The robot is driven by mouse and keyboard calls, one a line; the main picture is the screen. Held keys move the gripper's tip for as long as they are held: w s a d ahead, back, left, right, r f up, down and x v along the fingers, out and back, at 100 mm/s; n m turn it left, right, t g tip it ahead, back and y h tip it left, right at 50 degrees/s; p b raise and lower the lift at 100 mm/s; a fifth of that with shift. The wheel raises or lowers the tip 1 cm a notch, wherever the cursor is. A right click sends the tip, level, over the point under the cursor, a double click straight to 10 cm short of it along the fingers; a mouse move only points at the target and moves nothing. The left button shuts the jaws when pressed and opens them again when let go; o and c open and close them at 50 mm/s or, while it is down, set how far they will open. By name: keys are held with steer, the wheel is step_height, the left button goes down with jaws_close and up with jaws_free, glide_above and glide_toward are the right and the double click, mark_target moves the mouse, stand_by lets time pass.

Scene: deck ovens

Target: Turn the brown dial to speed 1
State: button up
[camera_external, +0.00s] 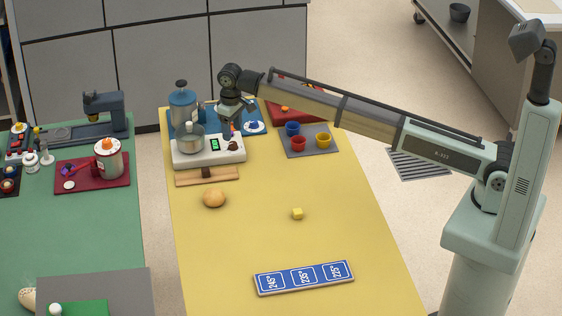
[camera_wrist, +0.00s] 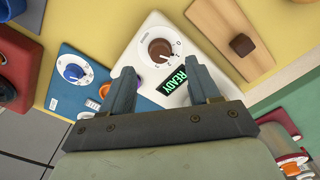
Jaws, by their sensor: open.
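The brown dial (camera_wrist: 160,50) sits on the white appliance (camera_wrist: 139,64), ringed by small markings that are too small to read surely. A lit display reading "READY" (camera_wrist: 171,81) is beside it. In the external view the dial (camera_external: 232,146) is on the right part of the appliance (camera_external: 205,160), right of a metal pot (camera_external: 192,139). My gripper (camera_wrist: 165,82) is open and empty, its fingers apart, with the dial showing beyond the gap between the fingertips. In the external view my gripper (camera_external: 228,130) hangs over the appliance's right part, just above the dial.
A blue base with a blue knob (camera_wrist: 73,72) lies beside the white appliance. A wooden board with a brown block (camera_wrist: 240,43) is at its other side. A red, blue and yellow cup tray (camera_external: 308,147) stands right. The table's near middle (camera_external: 240,240) is mostly clear.

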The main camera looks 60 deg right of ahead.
mark_target(233, 143)
step_height(233, 143, up, 9)
stand_by(0.3)
